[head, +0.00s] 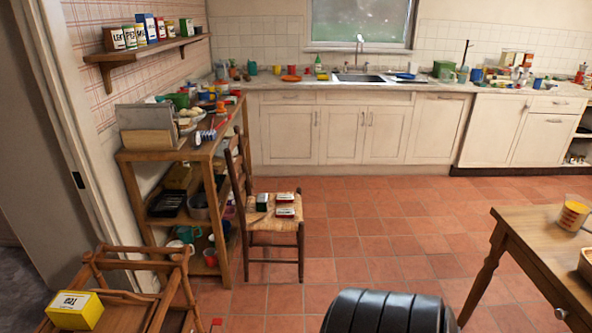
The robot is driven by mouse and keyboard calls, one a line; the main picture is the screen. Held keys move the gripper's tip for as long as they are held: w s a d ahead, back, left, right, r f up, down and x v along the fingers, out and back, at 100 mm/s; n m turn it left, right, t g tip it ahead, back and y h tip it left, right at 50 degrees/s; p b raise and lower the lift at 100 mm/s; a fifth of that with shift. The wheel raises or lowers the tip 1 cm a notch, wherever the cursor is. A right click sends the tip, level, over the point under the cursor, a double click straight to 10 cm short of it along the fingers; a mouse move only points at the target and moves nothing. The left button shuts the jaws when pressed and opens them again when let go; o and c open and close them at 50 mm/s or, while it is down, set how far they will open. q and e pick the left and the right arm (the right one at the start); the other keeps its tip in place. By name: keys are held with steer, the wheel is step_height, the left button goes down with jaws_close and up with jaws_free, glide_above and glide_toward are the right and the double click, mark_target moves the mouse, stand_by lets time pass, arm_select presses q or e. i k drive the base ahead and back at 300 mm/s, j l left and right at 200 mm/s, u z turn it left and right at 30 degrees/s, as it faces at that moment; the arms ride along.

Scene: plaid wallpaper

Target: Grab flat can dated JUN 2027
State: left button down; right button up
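Several small, low tins or boxes with dark green, white and red sides lie on the woven seat of a wooden chair (272,219). One is a green and white one (262,202) at the left of the seat; two with red and white sides (285,204) are at the right. They are too small here for any date to be read, and I cannot tell which is the flat can dated JUN 2027. Neither of my grippers is in view.
A wooden shelf unit (134,185) crowded with goods stands left of the chair. A yellow box (75,311) lies on a wooden stand at lower left. A wooden table (540,240) with a yellow mug (573,214) is at right.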

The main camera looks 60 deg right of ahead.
mark_target(280, 213)
steer(key=l+z, duration=0.25)
steer(key=z, duration=0.2)
steer(key=i+l+z, duration=0.1)
steer(key=z, duration=0.3)
steer(key=i+l+z, duration=0.1)
steer(key=l+z, duration=0.2)
steer(key=z, duration=0.15)
steer(key=i+l+z, duration=0.35)
steer(key=i+l, duration=0.85)
steer(key=u, duration=0.05)
